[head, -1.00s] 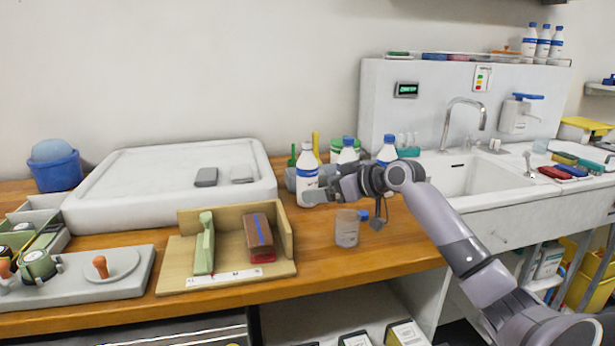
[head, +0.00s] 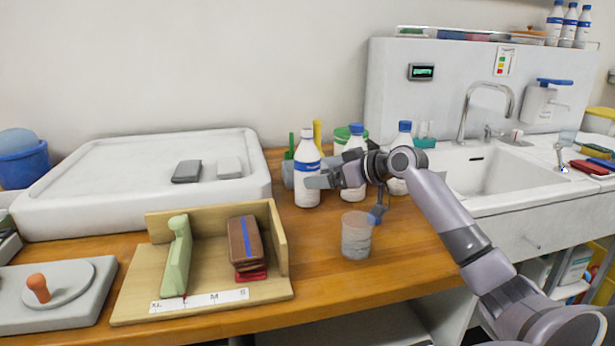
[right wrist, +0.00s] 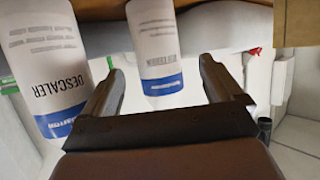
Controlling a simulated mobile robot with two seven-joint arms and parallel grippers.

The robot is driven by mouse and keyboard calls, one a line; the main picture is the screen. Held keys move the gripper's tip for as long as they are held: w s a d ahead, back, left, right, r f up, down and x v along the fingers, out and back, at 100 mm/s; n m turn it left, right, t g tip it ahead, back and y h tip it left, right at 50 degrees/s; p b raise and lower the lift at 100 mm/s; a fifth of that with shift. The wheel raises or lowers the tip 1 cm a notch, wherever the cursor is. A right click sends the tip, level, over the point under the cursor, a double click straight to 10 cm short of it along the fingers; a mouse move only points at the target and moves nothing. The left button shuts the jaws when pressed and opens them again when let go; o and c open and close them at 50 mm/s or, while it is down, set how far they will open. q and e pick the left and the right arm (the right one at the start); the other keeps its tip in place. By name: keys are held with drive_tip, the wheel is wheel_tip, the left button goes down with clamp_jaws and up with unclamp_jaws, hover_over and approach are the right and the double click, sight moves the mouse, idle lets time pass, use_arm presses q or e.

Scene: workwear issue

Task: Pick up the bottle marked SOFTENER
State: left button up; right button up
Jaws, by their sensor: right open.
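Three white bottles with blue bands stand at the back of the wooden counter: a left one (head: 307,172), a middle one (head: 353,161) and a right one (head: 402,140). Their labels are too small to read in the head view. My right gripper (head: 322,180) is in front of the left and middle bottles and partly covers them. In the right wrist view, my right gripper (right wrist: 160,70) is open and empty. A bottle (right wrist: 157,45) shows beyond and between its fingers, its label not legible. A bottle reading DESCALER (right wrist: 45,65) is outside the fingers, to the left. My left gripper is not in view.
A clear cup (head: 357,236) stands in front of the bottles, below my right arm. A wooden sizing stand (head: 133,308) and a white tray (head: 55,215) are to the left, the sink (head: 500,177) to the right. More bottles (head: 569,24) are on the high shelf.

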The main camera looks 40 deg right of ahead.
sight(307, 173)
drive_tip(key=shift+r+p+x, duration=0.1)
drive_tip(key=shift+p+x, duration=0.15)
drive_tip(key=shift+x, duration=1.45)
drive_tip(key=shift+r+p+x, duration=0.15)
drive_tip(key=shift+p+x, duration=0.1)
drive_tip(key=shift+x, duration=1.45)
drive_tip(key=shift+w+d, duration=0.1)
drive_tip(key=shift+d, duration=0.05)
drive_tip(key=c, duration=1)
drive_tip(key=shift+r, duration=0.1)
drive_tip(key=shift+c, duration=1.3)
drive_tip(key=shift+r, duration=0.15)
